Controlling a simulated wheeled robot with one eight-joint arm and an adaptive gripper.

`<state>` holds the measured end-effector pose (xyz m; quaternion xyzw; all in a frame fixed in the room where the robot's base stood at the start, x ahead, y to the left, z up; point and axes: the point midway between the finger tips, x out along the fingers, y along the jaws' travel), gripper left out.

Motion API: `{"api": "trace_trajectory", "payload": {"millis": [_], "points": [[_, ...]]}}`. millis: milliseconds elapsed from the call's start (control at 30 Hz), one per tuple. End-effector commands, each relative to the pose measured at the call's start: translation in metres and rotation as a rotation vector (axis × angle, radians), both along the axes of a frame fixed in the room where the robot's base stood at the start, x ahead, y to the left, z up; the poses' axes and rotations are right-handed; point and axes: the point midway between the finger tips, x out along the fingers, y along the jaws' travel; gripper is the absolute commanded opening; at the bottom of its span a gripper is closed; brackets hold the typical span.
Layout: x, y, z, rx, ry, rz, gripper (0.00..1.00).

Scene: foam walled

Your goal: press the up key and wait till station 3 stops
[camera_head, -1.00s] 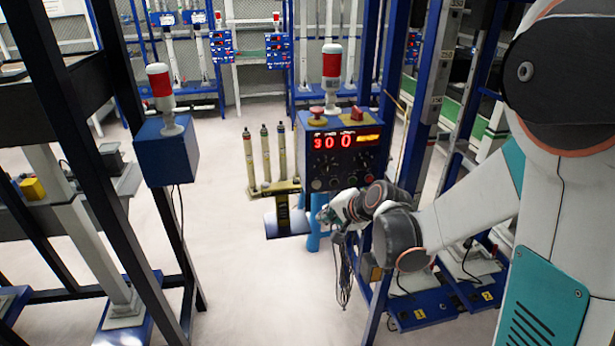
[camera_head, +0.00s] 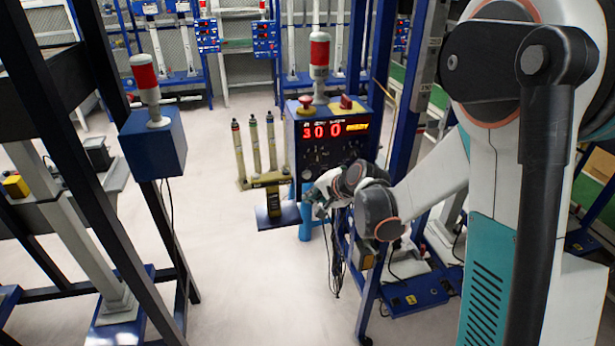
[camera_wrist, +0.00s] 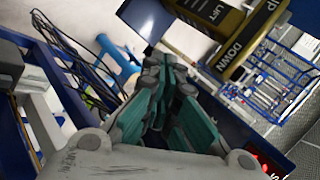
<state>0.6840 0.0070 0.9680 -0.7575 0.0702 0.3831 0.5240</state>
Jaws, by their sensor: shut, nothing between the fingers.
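The blue control box (camera_head: 293,150) shows a red 300 on its display and has a row of knobs below. Its red and white lamp (camera_head: 319,55) stands on top. A yellow-and-black holder (camera_head: 265,182) stands left of the box. In the wrist view, a dark and yellow panel marked LIFT (camera_wrist: 212,12) lies beyond the fingers, with UP (camera_wrist: 268,8) and DOWN (camera_wrist: 233,56) lettering. My gripper (camera_head: 309,194) is below the box front, right of the holder. In the wrist view the gripper (camera_wrist: 163,65) is shut and empty, apart from the lettered panel. I cannot make out a station marked 3.
A second blue box (camera_head: 152,148) with a lamp stands at left. Black frame posts (camera_head: 60,120) cross the left side. Blue bases with yellow labels (camera_head: 411,299) lie at lower right. Cables (camera_head: 335,270) hang below my gripper. The pale floor (camera_head: 240,290) in the middle is clear.

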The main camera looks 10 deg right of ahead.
Motion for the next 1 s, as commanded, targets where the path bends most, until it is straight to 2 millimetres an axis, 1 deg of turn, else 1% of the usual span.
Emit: {"api": "trace_trajectory", "payload": {"millis": [100,200,400,600,1000], "points": [[0.017,0.0,0.0,0.0,0.0,0.0,0.0],[0.028,0.0,0.0,0.0,0.0,0.0,0.0],[0.044,0.001,0.0,0.0,0.0,0.001,0.0],[0.048,0.001,0.0,-0.001,0.0,0.001,0.0],[0.048,0.0,0.0,-0.001,0.0,0.001,0.0]]}}
